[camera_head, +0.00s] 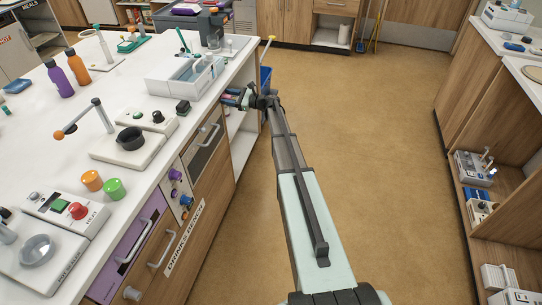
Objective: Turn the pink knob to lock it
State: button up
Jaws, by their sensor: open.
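My gripper (232,97) is at the end of my outstretched arm, small in the view. It is open and sits close to the front of the white-topped bench (225,160), just below the counter edge. A small pinkish patch shows at the gripper, but I cannot tell whether it is the pink knob or part of the gripper. No other clearly pink knob can be made out. Purple knobs (176,174) and a blue knob (186,200) are on the bench front, nearer to me and apart from the gripper.
A sink (185,78), a hotplate with a dark pan (130,138), orange (92,181) and green (114,190) caps and bottles (79,66) stand on the counter. Drawer handles (208,135) stick out from the front. The brown floor (370,150) to the right is clear.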

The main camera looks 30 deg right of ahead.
jog(key=m, duration=0.6)
jog(key=shift+a, duration=0.1)
jog(key=v, duration=1.4)
jog(key=s+a+f+n+g+h, duration=0.2)
jog(key=s+f+n+g+h, duration=0.4)
jog(key=s+f+n, duration=1)
jog(key=shift+a+f+n+g+h, duration=0.35)
jog(key=shift+f+n+g, duration=0.4)
jog(key=shift+n+g, duration=0.4)
